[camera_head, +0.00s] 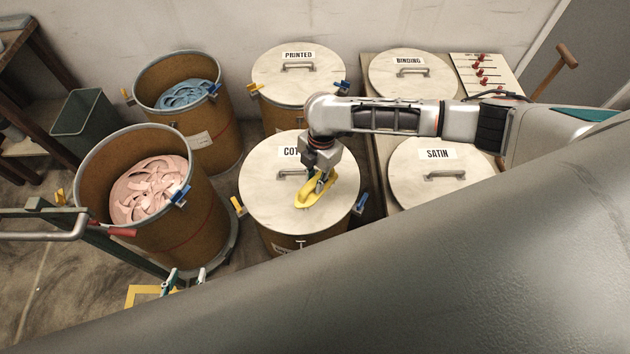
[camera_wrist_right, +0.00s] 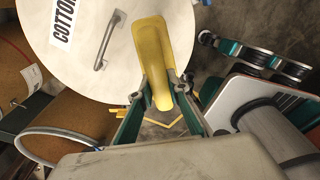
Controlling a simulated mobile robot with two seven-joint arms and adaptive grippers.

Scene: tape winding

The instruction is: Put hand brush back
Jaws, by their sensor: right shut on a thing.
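The yellow hand brush (camera_head: 314,193) is over the lid of the COTTON drum (camera_head: 263,190), near the lid's handle. It also shows in the right wrist view (camera_wrist_right: 152,60), between the fingers. My right gripper (camera_head: 322,180) is shut on the brush; its fingers also show in the wrist view (camera_wrist_right: 162,88). I cannot tell whether the brush touches the lid. Bristles are not visible. My left gripper (camera_head: 185,279) is low in the head view, with its two fingertips apart and nothing between them; the rest of it is hidden by my own arm.
Two open drums hold blue strips (camera_head: 186,93) and pink strips (camera_head: 148,190). Lidded drums PRINTED (camera_head: 270,75), BINDING (camera_head: 405,85) and SATIN (camera_head: 415,193) stand around. A board with red pegs (camera_head: 500,75), a wooden handle (camera_head: 566,57) and a dark green bin (camera_head: 82,120) are also there.

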